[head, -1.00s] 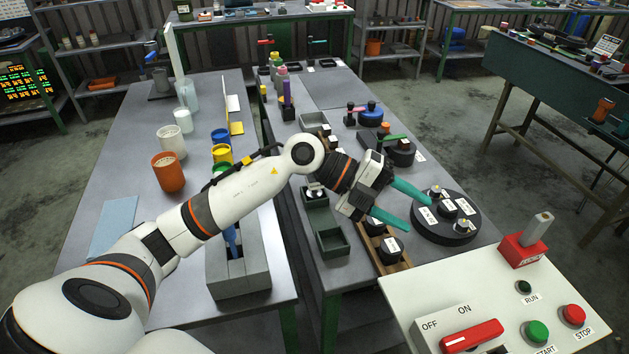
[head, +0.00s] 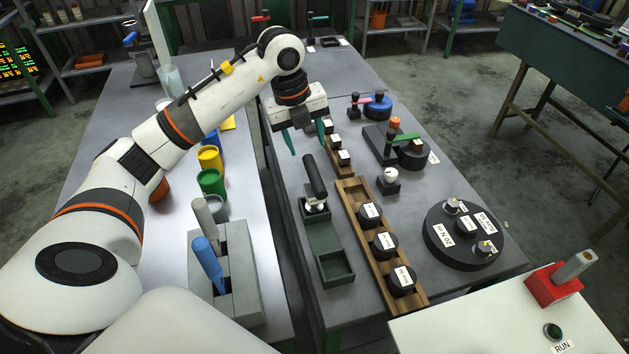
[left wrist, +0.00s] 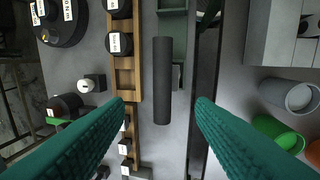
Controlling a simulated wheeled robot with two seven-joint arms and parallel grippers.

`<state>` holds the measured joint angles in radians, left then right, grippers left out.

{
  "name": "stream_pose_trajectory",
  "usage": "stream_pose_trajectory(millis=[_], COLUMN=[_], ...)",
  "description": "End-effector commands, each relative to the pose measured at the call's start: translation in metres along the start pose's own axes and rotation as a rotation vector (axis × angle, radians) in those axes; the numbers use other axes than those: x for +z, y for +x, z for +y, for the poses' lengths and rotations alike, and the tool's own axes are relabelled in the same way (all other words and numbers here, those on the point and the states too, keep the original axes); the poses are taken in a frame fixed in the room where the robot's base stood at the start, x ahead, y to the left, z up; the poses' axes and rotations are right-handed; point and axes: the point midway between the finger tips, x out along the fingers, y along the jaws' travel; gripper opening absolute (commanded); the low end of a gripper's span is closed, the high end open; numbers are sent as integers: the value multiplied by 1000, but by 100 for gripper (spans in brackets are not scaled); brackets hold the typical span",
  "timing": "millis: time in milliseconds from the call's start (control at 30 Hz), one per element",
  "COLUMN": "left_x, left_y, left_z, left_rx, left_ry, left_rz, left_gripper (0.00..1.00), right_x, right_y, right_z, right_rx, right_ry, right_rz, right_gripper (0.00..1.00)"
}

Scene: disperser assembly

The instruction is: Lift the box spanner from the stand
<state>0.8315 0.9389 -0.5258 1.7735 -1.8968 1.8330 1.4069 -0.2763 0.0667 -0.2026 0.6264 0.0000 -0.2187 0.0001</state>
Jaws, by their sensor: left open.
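The box spanner looks to be the black cylinder (head: 315,176) leaning up from a dark green stand (head: 327,241), with a silver piece at its lower end. In the left wrist view the same black cylinder (left wrist: 162,80) lies lengthwise between the finger lines, a little beyond the tips. The green stand shows behind it there (left wrist: 172,22). My left gripper (head: 306,141) is open and empty, pointing down just behind the cylinder's top in the head view. Both teal fingers (left wrist: 162,113) are apart from it. My right gripper is not in view.
A wooden rack (head: 350,197) with labelled black discs stands just right of the stand. A round black holder (head: 463,256) is further right.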

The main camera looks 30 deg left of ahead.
Motion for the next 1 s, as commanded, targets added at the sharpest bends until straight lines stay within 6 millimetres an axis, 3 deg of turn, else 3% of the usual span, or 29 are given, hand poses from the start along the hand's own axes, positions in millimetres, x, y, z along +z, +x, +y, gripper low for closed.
stream_pose_trajectory(millis=[333,533,800,1000], left_x=[1,1,-1,-1], left_y=[54,68,106,112], left_z=[0,-1,-3,-3], left_rx=[-1,-1,1,2], left_ry=[1,1,1,3], left_rz=[-5,-5,-4,-2], left_gripper=[50,50,50,50], right_x=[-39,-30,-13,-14], right_y=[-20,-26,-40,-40], right_z=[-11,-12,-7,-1], right_rx=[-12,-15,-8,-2], right_ry=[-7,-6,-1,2], right_rz=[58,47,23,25], right_gripper=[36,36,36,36])
